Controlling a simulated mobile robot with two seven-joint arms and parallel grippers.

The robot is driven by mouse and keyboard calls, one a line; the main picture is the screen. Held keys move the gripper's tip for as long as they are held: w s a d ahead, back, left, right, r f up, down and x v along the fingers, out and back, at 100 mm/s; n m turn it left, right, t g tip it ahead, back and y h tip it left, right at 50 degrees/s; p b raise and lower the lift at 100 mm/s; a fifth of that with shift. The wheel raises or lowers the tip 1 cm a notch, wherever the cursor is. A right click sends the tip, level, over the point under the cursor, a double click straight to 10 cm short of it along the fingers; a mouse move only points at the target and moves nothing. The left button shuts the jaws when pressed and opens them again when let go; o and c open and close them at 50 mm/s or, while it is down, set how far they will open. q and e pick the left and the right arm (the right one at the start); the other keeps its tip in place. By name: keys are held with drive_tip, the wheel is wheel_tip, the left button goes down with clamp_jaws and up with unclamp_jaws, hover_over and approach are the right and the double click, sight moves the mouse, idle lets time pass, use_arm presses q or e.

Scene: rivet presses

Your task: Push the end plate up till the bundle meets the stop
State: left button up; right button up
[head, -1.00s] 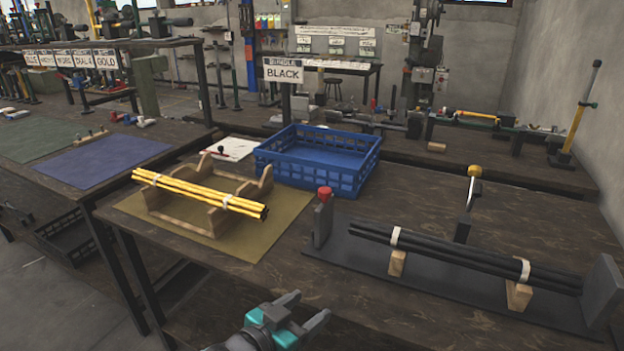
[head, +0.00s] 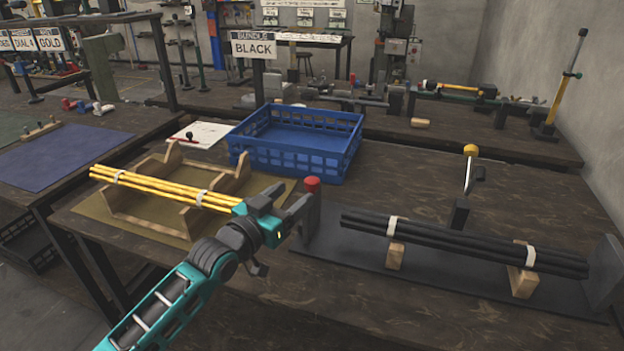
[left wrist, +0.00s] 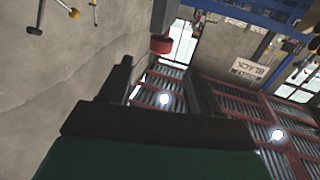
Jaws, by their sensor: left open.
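The end plate, a dark grey upright plate (head: 312,218) with a red knob (head: 312,184), stands at the left end of a dark base. A bundle of black rods (head: 460,243) with white bands lies on two wooden rests. Its left end is apart from the end plate. The stop, a grey upright plate (head: 604,272), stands at the right end; whether the bundle touches it I cannot tell. My left gripper (head: 285,236) is open, just left of the end plate; contact is unclear. In the left wrist view, the red knob (left wrist: 160,45) shows beyond the spread fingers (left wrist: 158,70). My right gripper is out of view.
A lever with a yellow ball (head: 470,150) stands behind the bundle. Yellow rods (head: 150,185) lie in a wooden cradle to the left, partly behind my left arm. A blue crate (head: 300,160) stands behind, near a "BUNDLE BLACK" sign (head: 254,46). The table front is clear.

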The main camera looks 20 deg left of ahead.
sight(307, 184)
use_arm(q)
drive_tip(key=b+x, duration=0.1)
drive_tip(key=x, duration=0.7)
drive_tip(key=shift+w, duration=0.2)
clamp_jaws()
idle(0.4)
